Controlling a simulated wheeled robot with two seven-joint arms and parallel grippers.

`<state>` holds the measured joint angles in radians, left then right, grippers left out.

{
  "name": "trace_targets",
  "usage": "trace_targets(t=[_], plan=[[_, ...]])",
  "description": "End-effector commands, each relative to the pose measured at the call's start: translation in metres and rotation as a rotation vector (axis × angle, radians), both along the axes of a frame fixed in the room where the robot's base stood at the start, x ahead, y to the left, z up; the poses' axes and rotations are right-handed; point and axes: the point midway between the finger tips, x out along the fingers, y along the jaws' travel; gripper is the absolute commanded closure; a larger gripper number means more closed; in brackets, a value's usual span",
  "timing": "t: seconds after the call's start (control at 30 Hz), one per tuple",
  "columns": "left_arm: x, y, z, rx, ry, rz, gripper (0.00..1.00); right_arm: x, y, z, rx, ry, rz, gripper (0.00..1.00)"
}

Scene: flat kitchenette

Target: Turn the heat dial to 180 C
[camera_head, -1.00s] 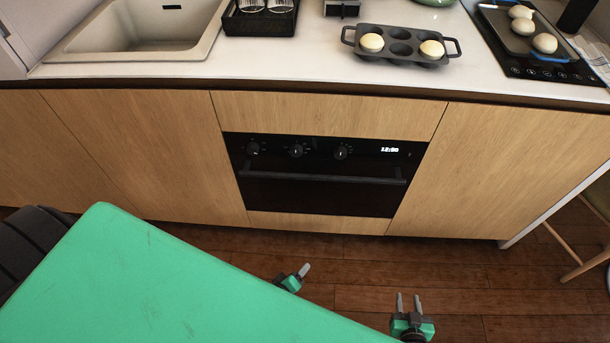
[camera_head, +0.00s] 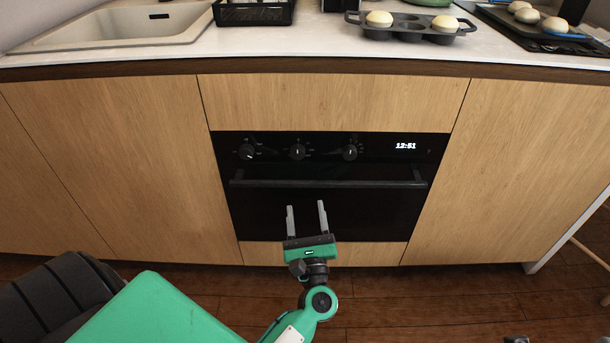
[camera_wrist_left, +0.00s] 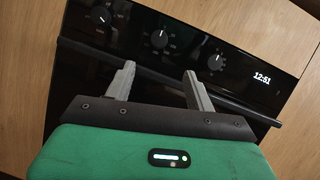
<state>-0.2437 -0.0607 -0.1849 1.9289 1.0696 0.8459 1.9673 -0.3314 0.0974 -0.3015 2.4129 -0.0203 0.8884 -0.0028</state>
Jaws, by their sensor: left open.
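The black oven (camera_head: 325,215) has three round black dials in a row on its panel: a left dial (camera_head: 247,151), a middle dial (camera_head: 297,151) and a right dial (camera_head: 350,152). Which one sets heat is too small to read. The wrist view shows the left dial (camera_wrist_left: 100,15), middle dial (camera_wrist_left: 160,38) and right dial (camera_wrist_left: 215,62), with marks around them. My left gripper (camera_head: 305,206) is open and empty, in front of the oven door and below the dials, fingers pointing toward the oven. It touches no dial. My right gripper is not clearly in view.
A bar handle (camera_head: 400,184) runs across the door between the gripper and the dials. The lit clock (camera_head: 405,146) reads 12:51. Above is the counter with a sink (camera_head: 110,28), a black rack (camera_head: 253,13), and a muffin tin (camera_head: 410,28) holding pale buns.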

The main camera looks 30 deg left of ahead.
Motion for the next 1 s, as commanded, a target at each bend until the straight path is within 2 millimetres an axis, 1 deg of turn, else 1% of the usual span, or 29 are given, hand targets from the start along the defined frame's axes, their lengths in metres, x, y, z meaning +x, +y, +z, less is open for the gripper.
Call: trace_targets(t=[0.03, 0.17, 0.27, 0.6, 0.7, 0.83, 1.0], plan=[[0.0, 0.002, 0.001, -0.012, -0.012, 0.002, 0.45, -0.003, -0.001, 0.001, 0.004, -0.011, 0.0, 0.64], [0.008, 0.009, 0.008, -0.017, -0.017, 0.003, 0.45, -0.004, -0.001, 0.003, 0.004, -0.014, 0.0, 0.64], [0.02, 0.019, 0.014, -0.016, -0.018, 0.002, 0.45, -0.004, -0.001, 0.003, 0.004, -0.012, 0.0, 0.64], [0.072, 0.061, 0.041, -0.013, -0.014, 0.002, 0.45, -0.003, -0.001, 0.002, 0.004, -0.008, 0.001, 0.64], [0.083, 0.071, 0.046, -0.014, -0.014, 0.001, 0.45, -0.003, -0.001, 0.002, 0.004, -0.007, 0.001, 0.64], [0.092, 0.079, 0.051, -0.012, -0.013, 0.002, 0.45, -0.003, -0.001, 0.002, 0.004, -0.007, 0.001, 0.64], [0.097, 0.083, 0.053, -0.013, -0.012, 0.001, 0.45, -0.003, -0.001, 0.002, 0.004, -0.007, 0.001, 0.64]])
